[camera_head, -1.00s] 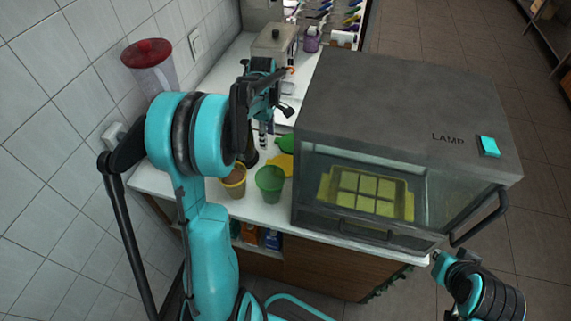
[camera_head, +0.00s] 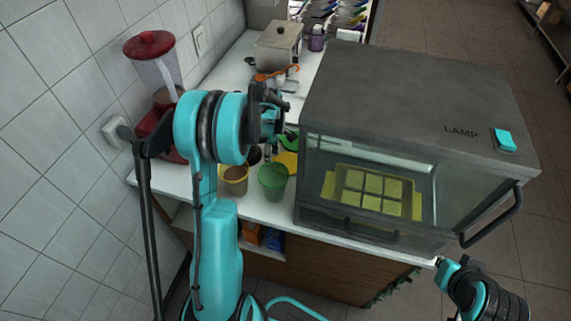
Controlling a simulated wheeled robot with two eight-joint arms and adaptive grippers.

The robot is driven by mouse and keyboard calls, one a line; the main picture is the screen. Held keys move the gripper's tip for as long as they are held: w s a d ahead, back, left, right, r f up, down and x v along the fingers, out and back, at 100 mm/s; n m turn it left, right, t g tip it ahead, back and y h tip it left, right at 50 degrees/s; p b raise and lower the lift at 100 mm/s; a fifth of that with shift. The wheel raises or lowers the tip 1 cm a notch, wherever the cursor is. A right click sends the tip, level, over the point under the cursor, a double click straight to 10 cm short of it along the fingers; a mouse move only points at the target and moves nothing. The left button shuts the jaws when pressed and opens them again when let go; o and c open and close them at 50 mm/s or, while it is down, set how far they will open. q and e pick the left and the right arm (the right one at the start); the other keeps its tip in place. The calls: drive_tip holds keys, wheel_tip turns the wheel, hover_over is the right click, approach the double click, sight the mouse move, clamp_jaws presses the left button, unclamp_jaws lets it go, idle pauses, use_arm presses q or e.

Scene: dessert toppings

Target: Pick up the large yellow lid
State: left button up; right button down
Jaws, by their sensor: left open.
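The yellow lid (camera_head: 287,163) lies on the white counter behind the green cup, left of the glass-fronted case. A green lid (camera_head: 291,141) lies just behind it, partly covered by my gripper. My left gripper (camera_head: 273,143) is open and empty, pointing down above the lids. Its fingertips are small and dark here, and I cannot tell their exact gap from the yellow lid. Part of my right arm shows at the lower right, but its gripper does not.
A green cup (camera_head: 273,181) and a yellow-brown cup (camera_head: 234,180) stand at the counter's front edge. The grey case (camera_head: 410,90) blocks the right side. A red-lidded blender (camera_head: 155,65) stands at the left wall. A metal pot (camera_head: 278,45) and orange ladle (camera_head: 272,75) are behind.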

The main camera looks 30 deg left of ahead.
use_arm(q)
drive_tip(key=c, duration=0.9)
drive_tip(key=shift+o, duration=0.2)
drive_tip(key=shift+r, duration=0.1)
